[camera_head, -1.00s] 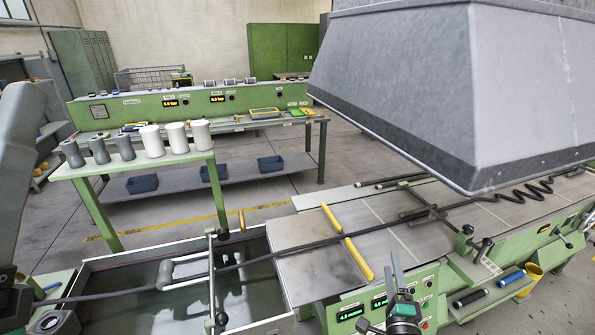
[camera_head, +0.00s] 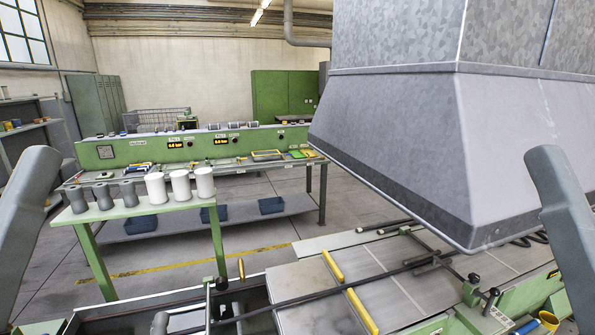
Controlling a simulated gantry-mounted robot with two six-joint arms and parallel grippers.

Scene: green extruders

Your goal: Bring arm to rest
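My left arm's grey link rises at the left edge of the head view, and my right arm's grey link rises at the right edge. Neither gripper shows in this frame, so their fingers and anything in them are out of sight. The green extruder bench (camera_head: 435,325) lies below, with a metal top (camera_head: 320,295) and two yellow bars, the nearer one (camera_head: 361,311) and the farther one (camera_head: 333,265). A dark rod (camera_head: 330,293) crosses over the top.
A large grey hood (camera_head: 420,140) hangs over the right side. A water trough (camera_head: 130,303) is at the lower left. A green shelf (camera_head: 140,207) holds grey and white cylinders.

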